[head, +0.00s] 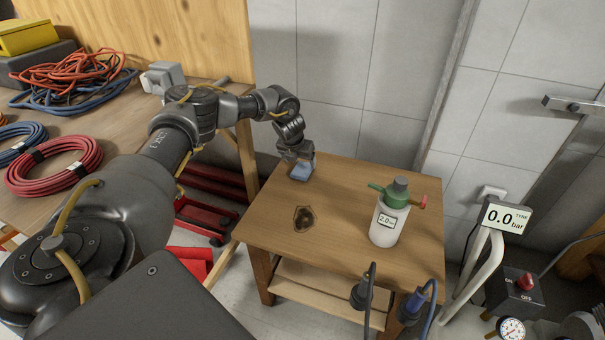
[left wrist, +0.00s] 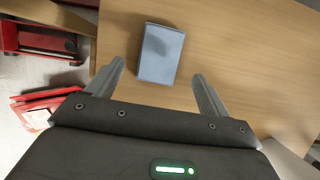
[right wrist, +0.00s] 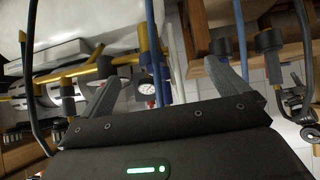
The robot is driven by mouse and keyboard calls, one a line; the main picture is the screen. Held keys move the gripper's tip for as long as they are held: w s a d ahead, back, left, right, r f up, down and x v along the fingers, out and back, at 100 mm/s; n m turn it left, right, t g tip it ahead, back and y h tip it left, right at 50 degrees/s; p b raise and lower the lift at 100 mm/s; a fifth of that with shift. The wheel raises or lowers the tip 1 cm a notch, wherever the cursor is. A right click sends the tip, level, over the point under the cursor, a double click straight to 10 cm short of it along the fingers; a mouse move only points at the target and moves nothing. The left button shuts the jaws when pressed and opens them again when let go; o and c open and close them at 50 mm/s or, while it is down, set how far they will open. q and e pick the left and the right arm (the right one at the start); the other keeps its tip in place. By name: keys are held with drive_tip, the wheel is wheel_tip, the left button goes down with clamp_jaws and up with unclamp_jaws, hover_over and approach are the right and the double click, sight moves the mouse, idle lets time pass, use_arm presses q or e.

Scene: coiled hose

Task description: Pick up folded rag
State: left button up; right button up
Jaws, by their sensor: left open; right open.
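The folded rag (left wrist: 160,54) is a blue-grey rectangle with a darker patch, lying flat on the small wooden table (head: 340,225). In the head view the rag (head: 300,172) is at the table's back left, partly hidden by my left gripper (head: 298,160). My left gripper also shows in the left wrist view (left wrist: 160,85), its fingers spread, with the rag ahead of and between the fingertips, not gripped. My right gripper (right wrist: 170,75) is open and empty in the right wrist view, facing hoses and equipment. It is not visible in the head view.
A white spray bottle (head: 388,222) with a green top stands on the table, right of a dark stain (head: 304,218). A workbench with coiled hoses (head: 55,165) is at the left. A pressure display (head: 505,218) stands at the right. The table's middle is clear.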

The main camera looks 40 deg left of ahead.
sight(302, 169)
use_arm(q)
drive_tip(key=shift+f, duration=0.15)
drive_tip(key=b+x, duration=0.1)
drive_tip(key=x, duration=0.4)
drive_tip(key=shift+w+b, duration=0.1)
drive_tip(key=shift+b, duration=0.3)
drive_tip(key=shift+w, duration=0.1)
use_arm(e)
drive_tip(key=w+a+r+n+t+y, duration=0.1)
drive_tip(key=w+a+r+t+y, duration=0.1)
drive_tip(key=a+r+t+y, duration=0.1)
wheel_tip(302, 169, up, 3)
drive_tip(key=shift+w+a+f+t, duration=0.1)
drive_tip(key=shift+w+a+t, duration=0.3)
drive_tip(key=shift+a+t, duration=0.3)
drive_tip(key=shift+a, duration=0.1)
use_arm(q)
drive_tip(key=c, duration=1.1)
drive_tip(key=shift+o, duration=0.2)
